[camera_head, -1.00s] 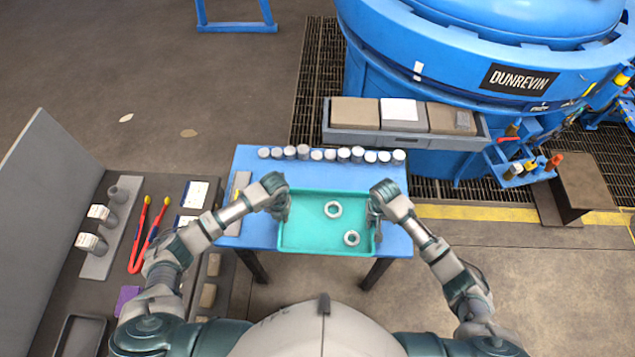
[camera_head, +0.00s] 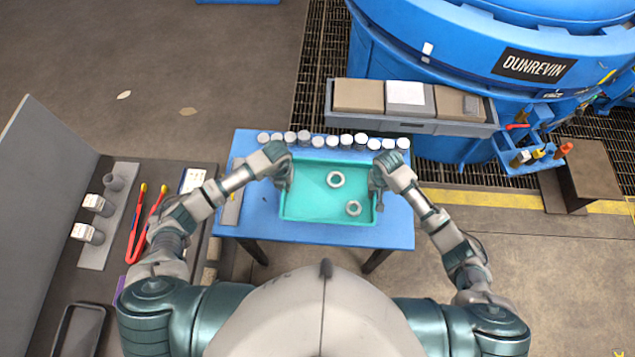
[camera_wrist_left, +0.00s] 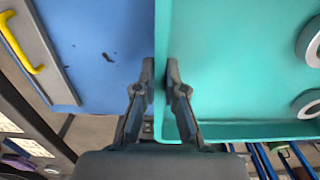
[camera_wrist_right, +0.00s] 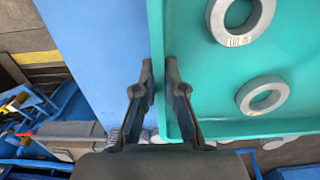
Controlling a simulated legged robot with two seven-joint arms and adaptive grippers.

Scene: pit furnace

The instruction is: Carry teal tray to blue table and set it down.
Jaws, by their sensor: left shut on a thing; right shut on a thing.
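The teal tray (camera_head: 312,205) is over the blue table (camera_head: 398,232) in the head view, level, with two grey rings (camera_head: 335,179) (camera_head: 353,208) lying in it. I cannot tell whether its underside touches the tabletop. My left gripper (camera_head: 283,187) is shut on the tray's left wall; the left wrist view shows its fingers (camera_wrist_left: 160,85) on both sides of that wall. My right gripper (camera_head: 377,188) is shut on the right wall, with its fingers (camera_wrist_right: 160,82) astride it in the right wrist view.
A row of grey and white cylinders (camera_head: 332,141) stands along the table's far edge. A grey holder with a yellow handle (camera_wrist_left: 35,50) lies on the table's left. A dark bench (camera_head: 120,265) with red tongs (camera_head: 140,230) is at left. The blue furnace (camera_head: 470,75) stands beyond.

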